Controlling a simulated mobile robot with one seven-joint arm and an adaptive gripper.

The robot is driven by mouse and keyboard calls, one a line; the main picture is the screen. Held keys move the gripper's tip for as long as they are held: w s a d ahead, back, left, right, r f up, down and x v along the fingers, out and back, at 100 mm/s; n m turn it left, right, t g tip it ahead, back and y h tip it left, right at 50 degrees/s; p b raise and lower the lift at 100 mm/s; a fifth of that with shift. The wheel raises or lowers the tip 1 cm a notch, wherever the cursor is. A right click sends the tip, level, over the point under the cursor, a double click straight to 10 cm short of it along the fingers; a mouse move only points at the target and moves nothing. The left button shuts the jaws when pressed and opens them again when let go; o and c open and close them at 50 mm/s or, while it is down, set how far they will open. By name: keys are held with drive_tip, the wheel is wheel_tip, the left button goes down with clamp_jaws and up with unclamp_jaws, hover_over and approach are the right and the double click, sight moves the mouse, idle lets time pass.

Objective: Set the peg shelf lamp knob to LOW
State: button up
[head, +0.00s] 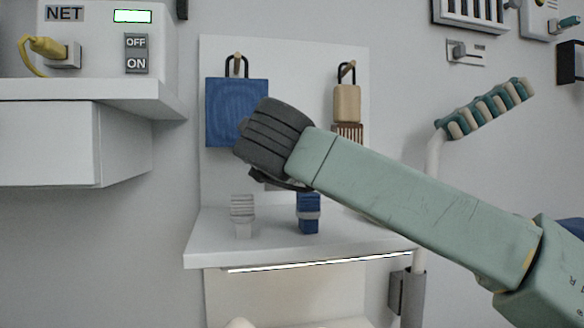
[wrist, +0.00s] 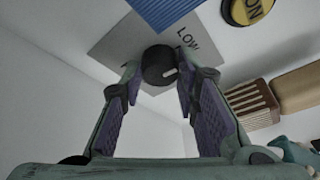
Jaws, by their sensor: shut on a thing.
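The lamp knob (wrist: 156,62) is a dark round dial on a grey plate (wrist: 118,43) in the wrist view. A pale mark shows on the knob's lower right, and the word LOW is printed above and right of it. My gripper (wrist: 158,78) has a fingertip on each side of the knob and is shut on it. In the head view my wrist (head: 272,138) is in front of the peg shelf (head: 222,250), and it hides the knob and most of the gripper. A thin bright lamp strip (head: 320,264) runs under the shelf's front edge.
A blue cloth (head: 225,110) and a wooden-handled brush (head: 347,103) hang on pegs. A yellow ON button (wrist: 248,9) is near the knob. A white cabinet (head: 75,135) is at left.

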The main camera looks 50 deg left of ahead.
drive_tip(key=shift+n, duration=0.4)
idle(0.3)
drive_tip(key=o, duration=1.2)
drive_tip(key=shift+c, duration=0.2)
drive_tip(key=shift+s, duration=0.15)
drive_tip(key=v, duration=1.2)
drive_tip(key=shift+f, duration=0.15)
